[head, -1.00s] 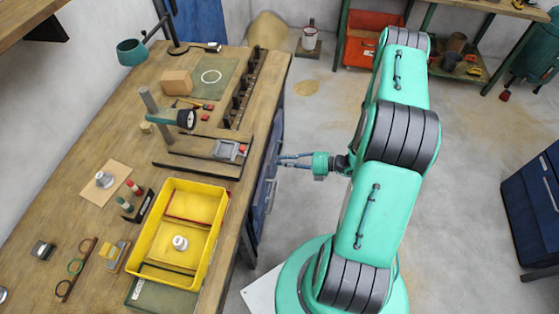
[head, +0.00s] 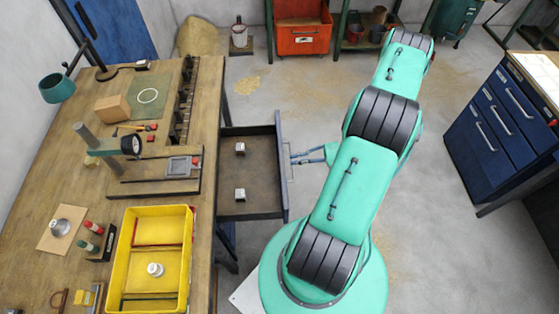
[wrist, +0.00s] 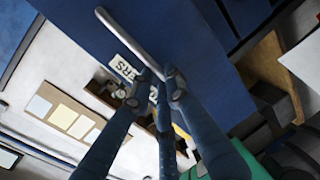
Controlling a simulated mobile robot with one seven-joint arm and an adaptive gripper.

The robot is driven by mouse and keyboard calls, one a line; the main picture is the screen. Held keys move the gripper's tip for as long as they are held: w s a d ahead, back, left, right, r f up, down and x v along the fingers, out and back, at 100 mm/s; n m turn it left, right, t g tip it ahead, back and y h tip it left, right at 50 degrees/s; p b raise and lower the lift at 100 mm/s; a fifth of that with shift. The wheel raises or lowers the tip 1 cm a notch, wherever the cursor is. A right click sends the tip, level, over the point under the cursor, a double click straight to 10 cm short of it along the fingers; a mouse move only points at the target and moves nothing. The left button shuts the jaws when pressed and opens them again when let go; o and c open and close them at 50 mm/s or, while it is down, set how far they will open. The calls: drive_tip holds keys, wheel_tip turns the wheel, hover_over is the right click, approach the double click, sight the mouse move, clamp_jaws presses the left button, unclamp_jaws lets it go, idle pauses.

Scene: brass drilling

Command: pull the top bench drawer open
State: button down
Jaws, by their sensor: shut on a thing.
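The top bench drawer (head: 262,205) stands pulled out from the right side of the wooden bench, and its dark inside shows in the head view. Its blue front (head: 282,140) faces my arm. My gripper (head: 293,158) is at that front, shut on the drawer handle. In the wrist view the pale bar handle (wrist: 128,40) runs across the blue drawer front (wrist: 195,40), and the tips of my gripper (wrist: 165,82) close around its lower end. A white label with dark letters (wrist: 125,68) is partly hidden behind the handle and fingers.
Two small blocks, one (head: 240,148) behind the other (head: 240,194), lie in the drawer. A yellow tray (head: 187,275) and a drill stand (head: 115,150) are on the bench (head: 60,185). A blue cabinet (head: 490,150) stands at right.

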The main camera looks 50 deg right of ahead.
drive_tip(key=v, duration=0.3)
drive_tip(key=f+v, duration=0.1)
drive_tip(key=v, duration=0.1)
drive_tip(key=shift+s+d+f, duration=0.1)
drive_tip(key=shift+s+d, duration=0.25)
drive_tip(key=c, duration=1.7)
unclamp_jaws()
drive_tip(key=shift+o, duration=0.2)
drive_tip(key=shift+d, duration=0.1)
drive_tip(key=v, duration=1.2)
